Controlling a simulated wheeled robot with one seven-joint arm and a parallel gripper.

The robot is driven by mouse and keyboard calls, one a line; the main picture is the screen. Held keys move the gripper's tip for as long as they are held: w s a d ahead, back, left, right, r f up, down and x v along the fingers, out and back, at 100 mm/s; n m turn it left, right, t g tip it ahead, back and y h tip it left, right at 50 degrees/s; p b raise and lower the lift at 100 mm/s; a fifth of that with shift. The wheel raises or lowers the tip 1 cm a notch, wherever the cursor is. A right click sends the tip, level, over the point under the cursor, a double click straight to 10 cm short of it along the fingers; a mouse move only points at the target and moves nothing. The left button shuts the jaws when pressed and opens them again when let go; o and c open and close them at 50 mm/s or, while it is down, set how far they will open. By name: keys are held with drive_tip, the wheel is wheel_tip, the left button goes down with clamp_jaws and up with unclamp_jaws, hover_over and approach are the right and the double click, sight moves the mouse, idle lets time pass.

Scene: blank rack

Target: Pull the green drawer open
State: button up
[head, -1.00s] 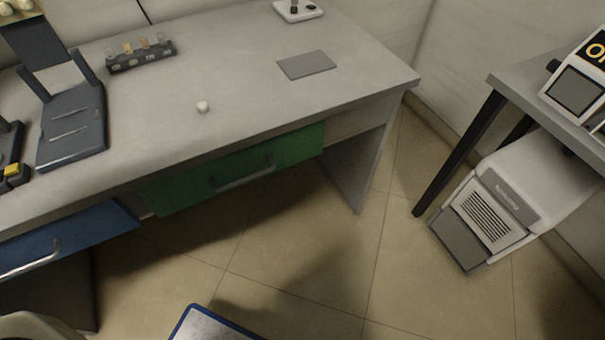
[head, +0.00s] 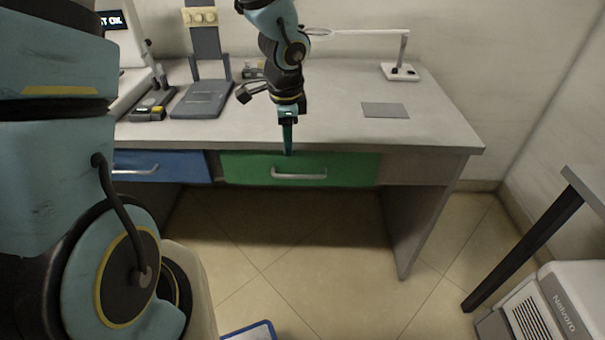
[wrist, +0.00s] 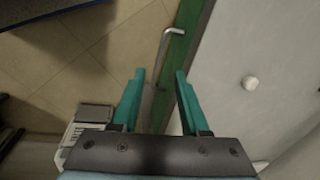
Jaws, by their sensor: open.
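The green drawer (head: 345,170) sits under the grey desk top, flush or nearly so, with a pale bar handle (head: 299,175) across its front. My gripper (head: 288,150) points down in front of the desk edge, above the handle. In the wrist view my gripper (wrist: 158,75) is open, its two teal fingers apart with nothing held between them. The handle (wrist: 163,62) and a strip of the green drawer (wrist: 188,45) show beyond and between the fingers.
A blue drawer (head: 160,165) with its own handle is to the left. On the desk (head: 340,130) are a grey stand (head: 203,100), a flat grey pad (head: 385,110) and a lamp (head: 400,70). Floor before the drawer is clear.

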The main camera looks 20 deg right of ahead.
sight(301, 177)
drive_tip(key=shift+m, duration=0.8)
drive_tip(key=d+f, duration=0.1)
drive_tip(key=f, duration=0.2)
drive_tip(key=d+f+b, duration=0.1)
drive_tip(key=f, duration=0.3)
drive_tip(key=w+d+f+b, duration=0.1)
drive_tip(key=f, duration=0.3)
drive_tip(key=shift+d+f, duration=0.25)
drive_tip(key=shift+d, duration=0.1)
clamp_jaws()
